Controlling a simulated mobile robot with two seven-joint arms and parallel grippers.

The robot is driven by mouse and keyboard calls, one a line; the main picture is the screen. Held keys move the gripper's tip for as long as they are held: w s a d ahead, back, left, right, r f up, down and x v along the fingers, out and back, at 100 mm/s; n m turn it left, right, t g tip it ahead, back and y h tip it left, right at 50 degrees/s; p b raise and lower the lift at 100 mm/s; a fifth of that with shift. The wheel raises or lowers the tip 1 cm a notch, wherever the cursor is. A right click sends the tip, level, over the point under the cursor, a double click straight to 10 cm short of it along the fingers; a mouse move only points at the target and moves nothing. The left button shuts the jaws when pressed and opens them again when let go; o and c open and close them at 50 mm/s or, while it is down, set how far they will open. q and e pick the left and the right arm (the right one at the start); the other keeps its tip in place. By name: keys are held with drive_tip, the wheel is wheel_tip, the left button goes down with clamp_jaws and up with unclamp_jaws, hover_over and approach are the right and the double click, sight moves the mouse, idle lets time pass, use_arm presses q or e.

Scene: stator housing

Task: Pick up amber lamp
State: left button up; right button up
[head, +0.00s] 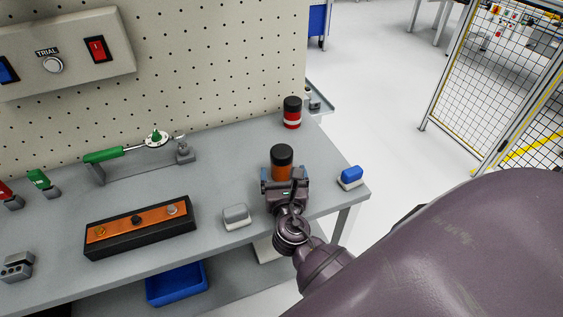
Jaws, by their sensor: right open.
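The amber lamp (282,165) is an orange cylinder with a black top, standing upright towards the right end of the grey workbench. My right gripper (284,178) is at the lamp from the near side, with its open jaws on either side of the lamp's lower part. The gripper hides the lamp's base, and I cannot tell whether the fingers touch it. My left gripper is not in the head view.
A red lamp (292,113) with a black top stands behind, near the bench's back corner. A blue-topped block (350,177) is to the right and a grey block (236,217) to the left. An orange-and-black box (139,226) lies further left. The pegboard (220,60) rises behind.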

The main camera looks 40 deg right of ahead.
drive_tip(key=x, duration=0.5)
drive_tip(key=shift+w+d, duration=0.15)
drive_tip(key=shift+w, duration=0.1)
drive_tip(key=c, duration=1.1)
